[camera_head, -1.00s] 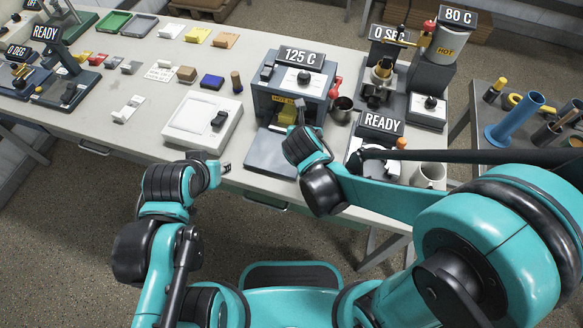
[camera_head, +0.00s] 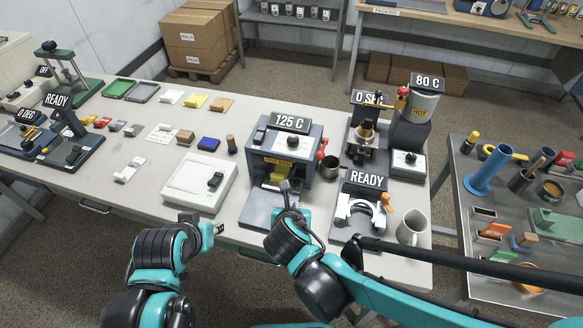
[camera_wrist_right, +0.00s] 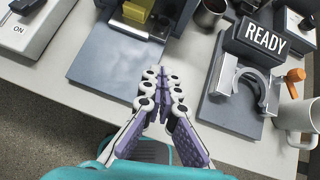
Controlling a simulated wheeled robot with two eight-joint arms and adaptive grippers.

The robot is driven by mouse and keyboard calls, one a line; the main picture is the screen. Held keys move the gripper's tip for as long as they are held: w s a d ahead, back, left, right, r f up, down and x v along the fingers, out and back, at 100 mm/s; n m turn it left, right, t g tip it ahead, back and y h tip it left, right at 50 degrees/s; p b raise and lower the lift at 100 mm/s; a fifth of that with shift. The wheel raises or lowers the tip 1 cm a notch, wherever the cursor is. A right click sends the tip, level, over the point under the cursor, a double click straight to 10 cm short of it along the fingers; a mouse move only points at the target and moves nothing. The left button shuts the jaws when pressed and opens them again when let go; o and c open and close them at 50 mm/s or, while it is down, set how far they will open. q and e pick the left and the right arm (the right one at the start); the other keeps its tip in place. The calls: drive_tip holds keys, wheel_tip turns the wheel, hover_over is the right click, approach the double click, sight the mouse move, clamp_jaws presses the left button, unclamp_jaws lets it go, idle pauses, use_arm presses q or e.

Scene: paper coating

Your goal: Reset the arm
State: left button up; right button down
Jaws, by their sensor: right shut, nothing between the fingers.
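My right gripper (camera_head: 288,190) is shut and empty. In the head view it hangs over the front of the grey press machine (camera_head: 292,150) with the 125 C sign. In the right wrist view its closed fingers (camera_wrist_right: 162,88) lie over the front right edge of the machine's grey base plate (camera_wrist_right: 115,65). A yellow block (camera_wrist_right: 118,18) sits inside the machine opening, apart from the fingers. My left gripper (camera_head: 217,229) is at the table's front edge, in front of the white scale-like device (camera_head: 185,200); its fingers are too small to tell open from shut.
The READY stand (camera_head: 345,222) with a C-shaped holder and a white mug (camera_head: 412,228) stand to the right of the right gripper. A metal cup (camera_head: 329,160) is beside the press. A side table (camera_head: 460,215) with tools stands at the right. Floor shows in front of the table.

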drive_tip(key=s+d+r+m, duration=0.1)
drive_tip(key=d+m, duration=0.4)
drive_tip(key=m, duration=0.6)
drive_tip(key=s+d+r+m+g, duration=0.1)
drive_tip(key=s+d+m, duration=0.2)
drive_tip(key=m, duration=0.9)
drive_tip(key=s+d+r+m+y, duration=0.1)
drive_tip(key=s+d+r+m, duration=0.1)
drive_tip(key=d+m, duration=0.5)
drive_tip(key=s+m, duration=0.1)
drive_tip(key=m, duration=0.3)
drive_tip(key=shift+m+g, duration=0.3)
drive_tip(key=shift+g, duration=0.1)
